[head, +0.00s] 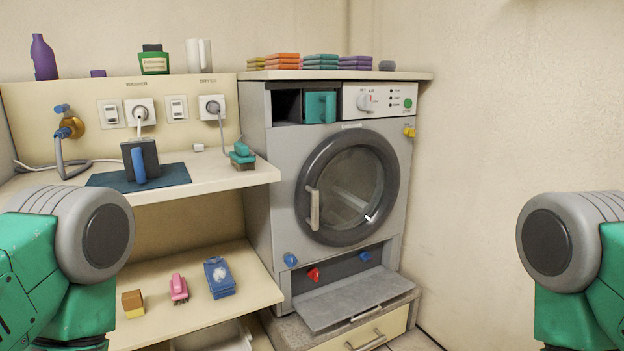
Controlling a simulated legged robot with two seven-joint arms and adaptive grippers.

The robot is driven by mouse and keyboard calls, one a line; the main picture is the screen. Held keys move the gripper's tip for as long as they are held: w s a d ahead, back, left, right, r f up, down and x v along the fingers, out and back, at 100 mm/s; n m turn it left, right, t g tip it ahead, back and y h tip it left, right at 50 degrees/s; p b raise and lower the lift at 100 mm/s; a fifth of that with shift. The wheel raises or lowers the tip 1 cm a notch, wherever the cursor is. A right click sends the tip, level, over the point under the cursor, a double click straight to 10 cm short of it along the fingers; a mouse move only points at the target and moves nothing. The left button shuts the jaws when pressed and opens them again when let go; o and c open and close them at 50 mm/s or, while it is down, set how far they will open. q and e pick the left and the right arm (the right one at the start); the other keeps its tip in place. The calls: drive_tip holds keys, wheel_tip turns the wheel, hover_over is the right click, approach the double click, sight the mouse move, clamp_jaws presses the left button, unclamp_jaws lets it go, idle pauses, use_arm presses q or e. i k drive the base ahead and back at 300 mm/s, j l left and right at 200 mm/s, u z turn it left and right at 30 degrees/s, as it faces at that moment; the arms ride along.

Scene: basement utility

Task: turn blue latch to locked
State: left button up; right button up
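The grey front-loading machine (270,165) stands in the middle, with its round door (352,187) closed against the front. Below, a grey flap (355,299) hangs open, lowered outward. Only upper parts of my arms show at both sides; neither gripper is in view.
Space right of the machine is clear.

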sight(364, 255)
drive_tip(key=i+z, duration=0.2)
drive_tip(key=z, duration=0.15)
drive_tip(key=i+z, duration=0.2)
drive_tip(key=z, duration=0.15)
drive_tip(key=i+z, duration=0.2)
drive_tip(key=z, duration=0.15)
drive_tip(key=i+j+z, duration=0.1)
drive_tip(key=i+j, duration=0.15)
drive_tip(key=i, duration=0.25)
drive_tip(key=i+j+z, duration=0.1)
drive_tip(key=i+j, duration=0.2)
drive_tip(key=i, duration=0.15)
